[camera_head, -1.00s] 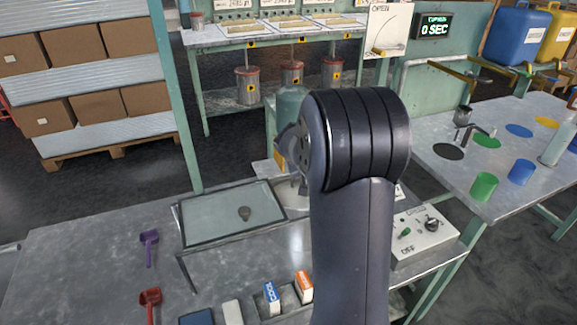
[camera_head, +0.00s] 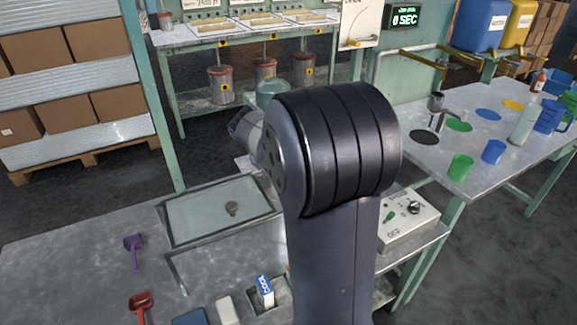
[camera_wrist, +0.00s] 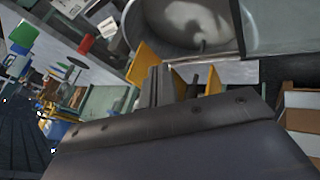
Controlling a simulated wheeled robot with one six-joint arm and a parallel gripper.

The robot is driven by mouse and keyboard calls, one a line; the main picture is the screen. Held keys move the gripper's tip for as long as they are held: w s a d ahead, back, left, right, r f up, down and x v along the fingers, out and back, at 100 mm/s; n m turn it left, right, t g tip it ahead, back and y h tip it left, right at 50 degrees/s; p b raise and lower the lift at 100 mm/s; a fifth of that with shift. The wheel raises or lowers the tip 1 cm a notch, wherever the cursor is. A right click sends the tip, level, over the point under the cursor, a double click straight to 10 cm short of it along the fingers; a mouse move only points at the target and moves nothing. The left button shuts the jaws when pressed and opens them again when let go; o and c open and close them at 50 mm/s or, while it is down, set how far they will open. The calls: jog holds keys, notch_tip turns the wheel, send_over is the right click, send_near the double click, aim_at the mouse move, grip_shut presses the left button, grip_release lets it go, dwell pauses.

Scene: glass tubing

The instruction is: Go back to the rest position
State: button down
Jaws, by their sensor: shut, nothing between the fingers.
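My gripper (camera_wrist: 160,84) shows in the wrist view as grey fingers held together, with nothing between them. It is clear of the bench things in that view. In the head view my dark arm rises through the middle of the picture, and its rounded joint hides the gripper.
The near bench holds a framed glass panel (camera_head: 200,220), a purple scoop (camera_head: 134,246), a red scoop (camera_head: 140,304), a blue and white box (camera_head: 264,291) and a switch box (camera_head: 408,219). A green cup (camera_head: 460,167) and blue cup (camera_head: 493,151) stand on the right table.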

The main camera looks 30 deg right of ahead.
jog(key=shift+v, duration=2.3)
jog(key=shift+s+d+f, duration=0.1)
jog(key=shift+s+d, duration=0.05)
